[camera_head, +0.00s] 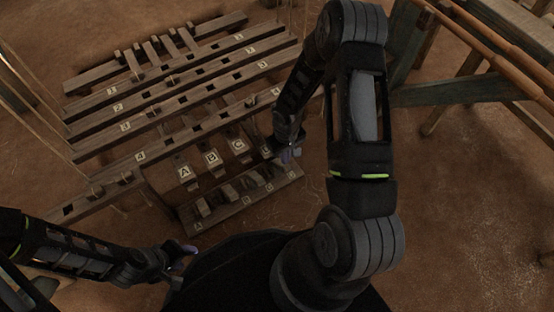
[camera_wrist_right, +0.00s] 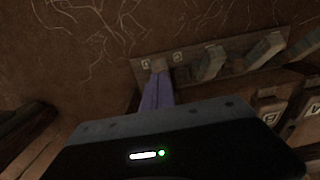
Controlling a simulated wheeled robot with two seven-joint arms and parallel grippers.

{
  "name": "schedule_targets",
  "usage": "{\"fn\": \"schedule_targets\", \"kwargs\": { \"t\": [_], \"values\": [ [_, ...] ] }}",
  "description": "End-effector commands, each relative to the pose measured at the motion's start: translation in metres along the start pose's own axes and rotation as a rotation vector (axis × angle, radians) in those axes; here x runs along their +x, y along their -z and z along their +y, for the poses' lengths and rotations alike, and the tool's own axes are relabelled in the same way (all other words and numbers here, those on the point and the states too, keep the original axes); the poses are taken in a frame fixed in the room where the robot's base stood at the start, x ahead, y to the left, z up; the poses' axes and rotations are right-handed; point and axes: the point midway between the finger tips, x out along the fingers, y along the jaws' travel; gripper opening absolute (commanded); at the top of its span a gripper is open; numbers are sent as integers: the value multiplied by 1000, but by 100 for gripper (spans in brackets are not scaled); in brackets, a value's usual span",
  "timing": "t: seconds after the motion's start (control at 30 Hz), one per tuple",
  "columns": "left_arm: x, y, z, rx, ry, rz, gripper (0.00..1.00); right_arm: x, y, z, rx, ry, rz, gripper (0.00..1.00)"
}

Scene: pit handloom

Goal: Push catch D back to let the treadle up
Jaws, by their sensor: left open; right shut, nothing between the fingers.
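The treadles carry letter plates; treadle A (camera_head: 184,172), B (camera_head: 211,158) and C (camera_head: 239,145) show in the head view. A catch board (camera_head: 242,203) in front bears a row of wooden catches. My left gripper (camera_head: 182,262) is open, away from the board.
Long numbered beams (camera_head: 180,90) lie behind the treadles. A wooden frame (camera_head: 455,91) stands at the right. Cords rise at the left. The earth floor (camera_head: 460,200) is clear at the right.

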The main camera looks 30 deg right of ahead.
Motion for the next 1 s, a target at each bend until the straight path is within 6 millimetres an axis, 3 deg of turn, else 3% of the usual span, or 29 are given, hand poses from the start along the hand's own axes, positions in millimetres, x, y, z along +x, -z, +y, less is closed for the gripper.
{"fn": "schedule_targets", "kwargs": {
  "t": [0.27,0.67,1.0],
  "values": [
    [1,0,0,0,0,0,44,1,0,0,0,0,0,0],
    [16,-1,-6,0,0,0,44,20,0,0,0,0,0,0],
    [17,-1,-6,0,0,0,44,21,-2,0,0,0,2,0]
  ]
}}
